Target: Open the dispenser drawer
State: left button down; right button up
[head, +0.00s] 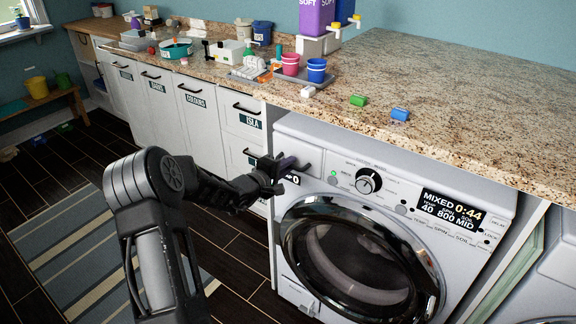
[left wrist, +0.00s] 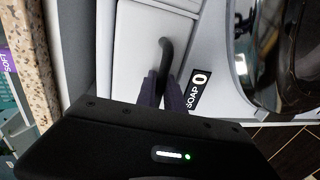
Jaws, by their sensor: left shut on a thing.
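The washing machine (head: 400,250) stands under the counter, with its round door (head: 350,262) shut. The dispenser drawer (head: 312,158) is at its upper left; in the left wrist view its pale front (left wrist: 138,50) carries a dark curved handle (left wrist: 166,55). A "SOAP 0" label (left wrist: 196,90) sits beside the handle. My left gripper (head: 286,172) is at the drawer front. In the left wrist view its fingers (left wrist: 166,92) are shut on the handle's near end. The drawer looks flush with the panel. My right gripper is in neither view.
The granite counter (head: 440,90) overhangs the drawer. On it are a green piece (head: 358,100), a blue piece (head: 400,114), a tray with cups (head: 290,66) and detergent dispensers (head: 318,18). White cabinets (head: 160,95) line the left. Open floor lies in front.

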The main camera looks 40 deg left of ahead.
pick_arm(q)
jog(key=shift+s+f, duration=0.1)
jog(key=shift+s, duration=0.05)
dwell(0.4)
jog(key=f+b+v, duration=0.3)
jog(key=b+v, duration=0.4)
jog(key=v, duration=0.8)
jog(key=shift+s+b, duration=0.3)
jog(key=shift+s, duration=0.25)
jog(key=c, duration=1.5)
grip_release()
jog(key=shift+o, duration=0.2)
jog(key=v, duration=0.7)
jog(key=shift+s+b, duration=0.35)
jog(key=shift+s, duration=0.05)
